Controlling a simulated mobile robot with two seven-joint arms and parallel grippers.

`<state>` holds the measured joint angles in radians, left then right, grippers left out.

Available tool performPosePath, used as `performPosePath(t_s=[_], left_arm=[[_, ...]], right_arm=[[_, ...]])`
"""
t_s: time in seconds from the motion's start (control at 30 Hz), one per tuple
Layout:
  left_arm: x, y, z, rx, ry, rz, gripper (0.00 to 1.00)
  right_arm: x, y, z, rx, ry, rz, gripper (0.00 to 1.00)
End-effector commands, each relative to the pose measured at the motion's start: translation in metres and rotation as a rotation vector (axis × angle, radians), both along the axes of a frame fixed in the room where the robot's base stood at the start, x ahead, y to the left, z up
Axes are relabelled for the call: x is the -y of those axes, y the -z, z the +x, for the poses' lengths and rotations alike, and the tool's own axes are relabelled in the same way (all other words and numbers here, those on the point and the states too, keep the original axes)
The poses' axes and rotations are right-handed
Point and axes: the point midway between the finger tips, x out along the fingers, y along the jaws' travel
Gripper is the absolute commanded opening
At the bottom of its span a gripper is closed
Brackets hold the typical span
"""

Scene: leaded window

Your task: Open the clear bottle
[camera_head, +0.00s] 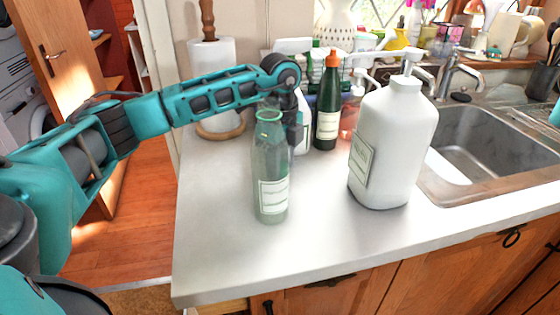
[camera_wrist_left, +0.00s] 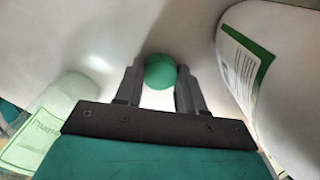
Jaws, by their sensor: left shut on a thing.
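The clear bottle (camera_head: 271,165), pale green and see-through with a white label, stands upright on the counter. A green rim shows at its top, with no cap visible on it. It also shows at the left edge of the left wrist view (camera_wrist_left: 62,112). My left gripper (camera_head: 293,134) points down just behind and to the right of the bottle's neck, apart from it as far as I can tell. In the left wrist view, its fingers are shut on a small round green cap (camera_wrist_left: 160,72). The cap is hidden in the head view.
A large white pump bottle (camera_head: 392,145) stands to the right on the grey counter (camera_head: 225,230). A dark green bottle with an orange cap (camera_head: 327,105) and a paper towel roll (camera_head: 212,60) stand behind. A sink (camera_head: 480,150) is at the right. The front-left counter is clear.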

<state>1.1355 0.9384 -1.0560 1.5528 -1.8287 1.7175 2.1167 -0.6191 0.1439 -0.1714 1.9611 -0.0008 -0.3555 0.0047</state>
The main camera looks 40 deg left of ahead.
Motion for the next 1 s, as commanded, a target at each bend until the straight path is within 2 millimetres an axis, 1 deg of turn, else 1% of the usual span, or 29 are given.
performPosePath(t_s=[0.13,0.17,0.4,0.63,0.77,0.87,1.0], left_arm=[[0.0,0.004,0.0,-0.001,0.0,0.0,0.02],[0.0,0.003,0.0,0.0,0.0,0.0,0.42],[0.0,0.003,0.0,0.0,0.0,0.0,0.65],[0.0,0.002,0.0,0.0,0.001,0.0,0.65],[0.0,-0.007,0.001,0.003,0.001,-0.001,0.65],[0.0,-0.024,0.001,0.005,0.001,-0.001,0.65],[0.001,-0.055,0.001,0.006,0.002,-0.002,0.65]], right_arm=[[0.0,0.002,0.0,-0.001,-0.001,0.0,0.97],[0.0,0.001,0.0,-0.001,-0.001,0.0,0.97],[0.0,0.001,0.0,-0.001,-0.001,0.0,0.97],[0.0,0.001,0.0,-0.002,-0.001,-0.001,0.97],[0.0,0.0,0.0,-0.002,-0.001,-0.001,0.97],[0.001,0.0,-0.001,-0.002,0.0,-0.003,0.97],[0.003,0.0,-0.002,-0.006,0.002,-0.006,0.97]])
